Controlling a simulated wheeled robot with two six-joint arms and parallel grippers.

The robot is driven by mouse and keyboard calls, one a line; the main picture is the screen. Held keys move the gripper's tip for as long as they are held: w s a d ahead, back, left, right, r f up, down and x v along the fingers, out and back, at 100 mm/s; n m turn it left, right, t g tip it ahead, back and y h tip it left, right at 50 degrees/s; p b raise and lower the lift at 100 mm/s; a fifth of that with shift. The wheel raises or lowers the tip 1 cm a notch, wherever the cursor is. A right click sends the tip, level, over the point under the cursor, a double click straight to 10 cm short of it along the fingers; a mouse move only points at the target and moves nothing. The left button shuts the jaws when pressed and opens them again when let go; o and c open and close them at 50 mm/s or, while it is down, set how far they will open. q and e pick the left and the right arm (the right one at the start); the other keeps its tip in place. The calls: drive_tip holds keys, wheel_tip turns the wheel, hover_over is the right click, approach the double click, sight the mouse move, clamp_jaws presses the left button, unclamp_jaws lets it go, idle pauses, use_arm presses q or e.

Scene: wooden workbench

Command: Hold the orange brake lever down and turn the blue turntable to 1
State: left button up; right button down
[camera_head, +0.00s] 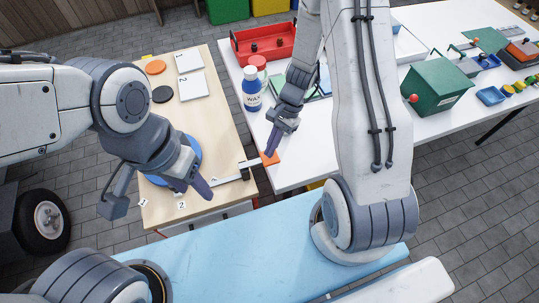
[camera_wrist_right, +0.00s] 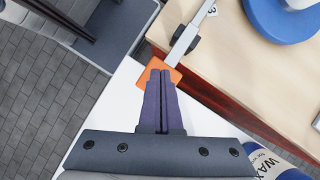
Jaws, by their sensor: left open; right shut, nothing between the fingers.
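The blue turntable (camera_head: 190,151) sits on the wooden bench top, mostly hidden behind my left gripper; its edge also shows in the right wrist view (camera_wrist_right: 283,22). Number cards 1 (camera_head: 143,202) and 2 (camera_head: 181,206) lie near the bench's front edge. The brake lever is a grey bar with an orange end pad (camera_head: 271,159), also in the right wrist view (camera_wrist_right: 148,76). My right gripper (camera_head: 268,154) is shut and empty, its fingertips over the orange pad; touching or just above, I cannot tell. My left gripper (camera_head: 193,190) is open over the turntable's front side.
A white table (camera_head: 310,174) adjoins the bench on the right. It holds a blue-and-white wax bottle (camera_head: 252,92), a red tray (camera_head: 240,54) and a green box (camera_head: 438,86). Orange and black discs (camera_head: 162,94) and white cards lie at the bench's back.

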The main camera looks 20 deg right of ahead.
use_arm(q)
drive_tip(key=shift+f+b, duration=0.9)
drive_tip(key=shift+f, duration=0.1)
use_arm(e)
drive_tip(key=shift+f, duration=1.25)
use_arm(q)
drive_tip(key=shift+f+b, duration=0.55)
use_arm(e)
drive_tip(key=shift+f, duration=0.7)
use_arm(q)
drive_tip(key=shift+o, duration=0.9)
drive_tip(key=shift+r, duration=0.1)
use_arm(e)
drive_tip(key=shift+r, duration=0.1)
